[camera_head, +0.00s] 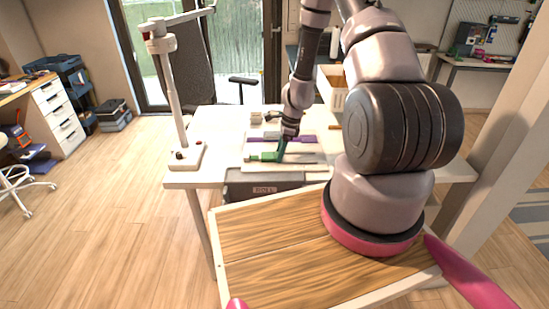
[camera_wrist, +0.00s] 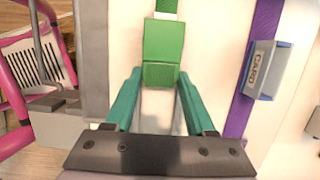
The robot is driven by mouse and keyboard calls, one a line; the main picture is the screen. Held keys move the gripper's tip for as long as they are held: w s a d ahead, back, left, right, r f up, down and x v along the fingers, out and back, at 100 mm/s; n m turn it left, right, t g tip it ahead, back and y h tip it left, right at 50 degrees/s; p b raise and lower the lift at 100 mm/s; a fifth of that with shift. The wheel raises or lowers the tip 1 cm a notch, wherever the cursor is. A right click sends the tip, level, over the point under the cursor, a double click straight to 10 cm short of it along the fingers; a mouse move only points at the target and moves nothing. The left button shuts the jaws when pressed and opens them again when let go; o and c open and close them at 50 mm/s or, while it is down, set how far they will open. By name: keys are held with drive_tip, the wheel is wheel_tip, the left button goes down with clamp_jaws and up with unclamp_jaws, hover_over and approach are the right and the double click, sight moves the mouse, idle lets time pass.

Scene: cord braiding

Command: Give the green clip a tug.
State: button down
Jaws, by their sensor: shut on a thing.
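The green clip (camera_wrist: 163,42) is a bright green block with a narrower strap at its far end, in the upper middle of the wrist view. In the head view the green clip (camera_head: 262,156) lies on the pale board on the white table. My gripper (camera_wrist: 159,80) has two teal fingers, one on each side of the clip's near end, and is shut on it. In the head view my gripper (camera_head: 282,148) reaches down at the clip's right end. The contact is small in the head view.
A purple strip (camera_wrist: 249,75) runs beside the clip, with a blue-grey CARD holder (camera_wrist: 267,70) on it. A white post stand (camera_head: 186,155) rises at the table's left. A dark box labelled ROLL (camera_head: 240,189) is at the table's front.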

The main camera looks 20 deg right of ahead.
idle(0.4)
unclamp_jaws()
drive_tip(key=shift+v, duration=3)
